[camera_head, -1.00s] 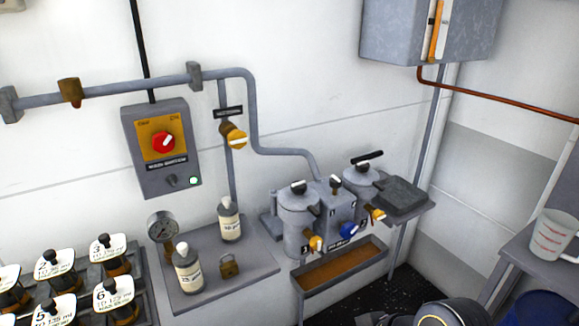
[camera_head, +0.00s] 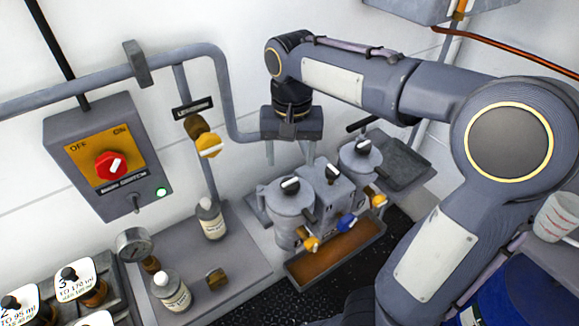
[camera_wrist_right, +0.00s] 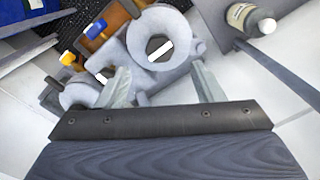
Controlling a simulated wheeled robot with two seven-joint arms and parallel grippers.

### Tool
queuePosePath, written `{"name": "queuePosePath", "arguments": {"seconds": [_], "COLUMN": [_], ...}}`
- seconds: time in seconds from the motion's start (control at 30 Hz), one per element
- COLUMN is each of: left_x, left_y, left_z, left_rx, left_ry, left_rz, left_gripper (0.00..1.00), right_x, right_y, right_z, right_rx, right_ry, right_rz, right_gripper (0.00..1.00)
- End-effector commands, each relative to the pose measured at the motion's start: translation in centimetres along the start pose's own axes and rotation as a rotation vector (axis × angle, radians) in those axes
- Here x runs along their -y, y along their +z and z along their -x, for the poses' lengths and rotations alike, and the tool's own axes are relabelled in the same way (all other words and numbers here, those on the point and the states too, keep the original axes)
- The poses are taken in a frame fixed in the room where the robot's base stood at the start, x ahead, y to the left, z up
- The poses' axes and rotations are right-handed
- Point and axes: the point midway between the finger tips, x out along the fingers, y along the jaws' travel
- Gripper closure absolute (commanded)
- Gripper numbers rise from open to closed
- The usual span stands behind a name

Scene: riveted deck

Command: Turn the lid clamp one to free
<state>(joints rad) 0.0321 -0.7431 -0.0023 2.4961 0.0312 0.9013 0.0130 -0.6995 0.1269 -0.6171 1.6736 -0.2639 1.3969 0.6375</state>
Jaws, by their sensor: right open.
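The left canister (camera_head: 288,205) has a round grey lid topped by a dark clamp knob (camera_head: 290,184) with a white bar; I take this as lid clamp one, though its number is not readable. The bar is tilted slightly. In the right wrist view the same knob (camera_wrist_right: 160,49) sits inside a pale ring of the lid. My right gripper (camera_head: 290,160) is open and empty, pointing down above the canister, apart from the knob. In the wrist view its fingers (camera_wrist_right: 162,77) are spread on either side below the knob. My left gripper is not seen.
A second canister (camera_head: 359,160) and a grey box (camera_head: 332,190) with a knob stand right of it. Yellow and blue taps (camera_head: 347,222) hang over a brown-bottomed trough (camera_head: 336,250). A bottle (camera_head: 212,219) stands left. A pipe (camera_head: 228,105) runs behind.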

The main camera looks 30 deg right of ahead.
Motion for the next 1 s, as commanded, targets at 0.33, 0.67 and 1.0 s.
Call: {"name": "queuePosePath", "arguments": {"seconds": [0.33, 0.67, 1.0], "left_x": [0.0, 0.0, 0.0], "left_y": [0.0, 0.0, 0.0], "left_z": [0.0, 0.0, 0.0], "left_rx": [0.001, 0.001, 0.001], "left_ry": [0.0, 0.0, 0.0], "left_rz": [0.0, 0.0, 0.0], "left_gripper": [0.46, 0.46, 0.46], "right_x": [0.1, 0.0, 0.1], "right_y": [-0.2, -0.3, -0.3], "right_z": [-4.4, -7.4, -7.5], "right_rx": [-0.003, -0.006, -0.007], "right_ry": [0.021, 0.016, 0.015], "right_rz": [-0.01, -0.009, -0.008], "right_gripper": [0.39, 0.39, 0.52]}}
